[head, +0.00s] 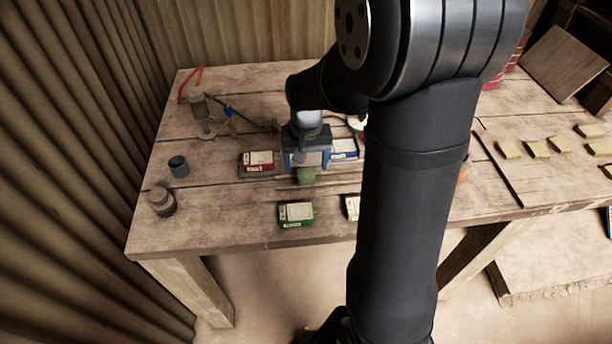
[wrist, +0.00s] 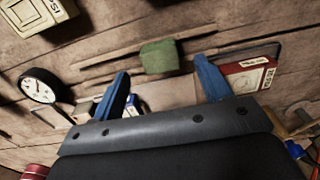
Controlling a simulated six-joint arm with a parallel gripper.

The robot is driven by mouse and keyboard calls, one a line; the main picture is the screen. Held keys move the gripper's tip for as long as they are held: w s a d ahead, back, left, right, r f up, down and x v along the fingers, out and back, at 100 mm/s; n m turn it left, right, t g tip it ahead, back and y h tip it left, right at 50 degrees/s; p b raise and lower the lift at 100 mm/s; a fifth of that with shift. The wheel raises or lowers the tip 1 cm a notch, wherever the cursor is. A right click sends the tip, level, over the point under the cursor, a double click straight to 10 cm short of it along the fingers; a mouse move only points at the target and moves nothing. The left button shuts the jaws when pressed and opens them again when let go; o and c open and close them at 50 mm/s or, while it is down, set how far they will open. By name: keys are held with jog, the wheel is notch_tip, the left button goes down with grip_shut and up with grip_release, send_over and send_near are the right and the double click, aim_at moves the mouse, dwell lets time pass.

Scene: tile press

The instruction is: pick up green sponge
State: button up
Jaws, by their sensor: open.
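The green sponge (head: 306,176) is a small block on the wooden table, just in front of my gripper (head: 307,163) in the head view. In the wrist view the sponge (wrist: 159,57) lies beyond the fingertips and between their lines. My gripper (wrist: 162,65) also shows there with its two blue fingers spread wide apart. It is open with nothing between the fingers, and apart from the sponge. The sponge's full outline is clear in the wrist view.
A red-and-white box (head: 259,162) lies left of the gripper, and a blue-and-white box (head: 344,149) right of it. A green box (head: 296,213) lies nearer the front edge. A round dial (wrist: 40,86) shows in the wrist view. A dark cup (head: 179,166) stands at left.

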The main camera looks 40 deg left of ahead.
aim_at(306, 175)
jog(key=f, duration=0.4)
jog(key=shift+s+d, duration=0.15)
jog(key=shift+s, duration=0.05)
jog(key=c, duration=1.1)
jog(key=shift+o, duration=0.2)
jog(key=shift+r, duration=0.1)
jog(key=shift+r, duration=0.5)
notch_tip(306, 175, up, 3)
jog(key=shift+f, duration=0.15)
jog(key=w+d+r, duration=0.4)
jog(key=d+r, duration=0.3)
jog(key=d, duration=0.4)
